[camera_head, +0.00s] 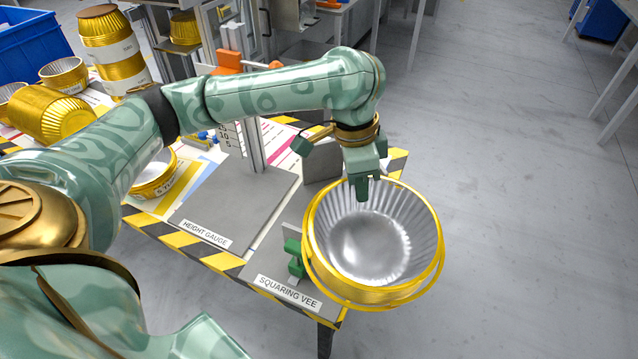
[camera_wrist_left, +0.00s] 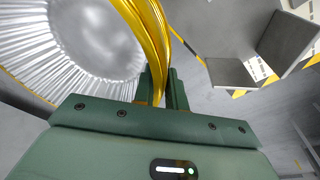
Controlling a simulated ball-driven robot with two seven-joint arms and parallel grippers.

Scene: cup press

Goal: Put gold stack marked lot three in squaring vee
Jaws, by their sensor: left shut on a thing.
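A gold stack (camera_head: 432,270) of nested foil cups, silver and fluted inside, hangs mouth-up at the table's front right corner. My left gripper (camera_head: 362,190) is shut on its far wall. The wrist view shows the fingers (camera_wrist_left: 163,90) pinching the gold rims (camera_wrist_left: 150,30). No lot mark shows on this stack. The squaring vee, with its name plate (camera_head: 287,292), lies left of and partly behind the stack. Its grey plates (camera_wrist_left: 290,38) show apart from the stack in the wrist view. My right gripper is out of view.
The height gauge (camera_head: 228,205) stands left of the vee. A shallow gold cup (camera_head: 155,178) sits at the table's left. A banded gold stack (camera_head: 110,50), lying gold cups (camera_head: 50,115) and a blue crate (camera_head: 35,45) are behind. Open floor lies to the right.

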